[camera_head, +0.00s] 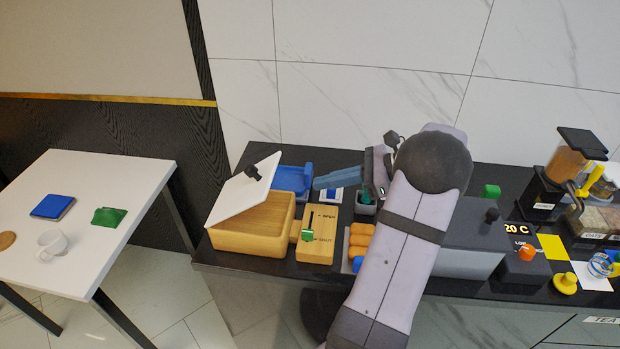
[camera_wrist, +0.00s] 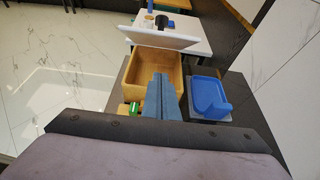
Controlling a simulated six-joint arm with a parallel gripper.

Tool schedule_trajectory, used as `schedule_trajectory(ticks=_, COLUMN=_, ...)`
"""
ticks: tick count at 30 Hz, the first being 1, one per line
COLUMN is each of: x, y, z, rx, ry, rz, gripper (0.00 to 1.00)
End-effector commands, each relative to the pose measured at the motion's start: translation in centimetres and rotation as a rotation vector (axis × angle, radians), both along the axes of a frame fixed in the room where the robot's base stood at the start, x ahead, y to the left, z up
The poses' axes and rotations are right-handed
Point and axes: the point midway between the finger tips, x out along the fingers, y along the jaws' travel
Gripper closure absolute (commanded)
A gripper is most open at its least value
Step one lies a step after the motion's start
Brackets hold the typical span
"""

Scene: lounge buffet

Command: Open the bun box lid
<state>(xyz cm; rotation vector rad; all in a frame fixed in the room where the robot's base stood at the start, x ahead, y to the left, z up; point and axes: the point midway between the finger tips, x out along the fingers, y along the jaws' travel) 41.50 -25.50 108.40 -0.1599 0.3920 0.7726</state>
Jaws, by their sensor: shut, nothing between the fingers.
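The bun box (camera_head: 255,238) is a light wooden box at the left end of the black counter. Its white lid (camera_head: 236,193) with a black knob (camera_head: 253,173) is tilted up, leaning away to the left. In the wrist view the raised lid (camera_wrist: 158,38) stands at the far side of the box (camera_wrist: 150,68), and the open inside shows. My gripper (camera_head: 318,183) is shut and empty, to the right of the box and apart from the lid. In the wrist view its blue-grey fingers (camera_wrist: 162,84) point towards the box and hide part of its near wall.
A wooden block (camera_head: 318,250) with a green handle by its "SHUT" label stands beside the box. A blue holder (camera_head: 291,180) is behind it; orange buns (camera_head: 359,238) lie right of the block. A white table (camera_head: 105,190) stands left, across a floor gap.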

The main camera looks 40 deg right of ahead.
Motion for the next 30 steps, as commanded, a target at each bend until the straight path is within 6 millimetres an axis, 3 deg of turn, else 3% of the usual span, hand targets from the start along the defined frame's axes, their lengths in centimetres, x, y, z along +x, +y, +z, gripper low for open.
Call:
schedule_trajectory(ticks=17, x=6.0, y=6.2, z=-3.4, rx=0.002, ry=0.001, rz=0.005, gripper=1.0)
schedule_trajectory(ticks=22, x=7.0, y=7.1, z=-1.5, rx=-0.002, ry=-0.001, rz=0.003, gripper=1.0)
schedule_trajectory(ticks=30, x=7.7, y=7.7, z=-0.5, rx=-0.002, ry=-0.001, rz=0.002, gripper=1.0)
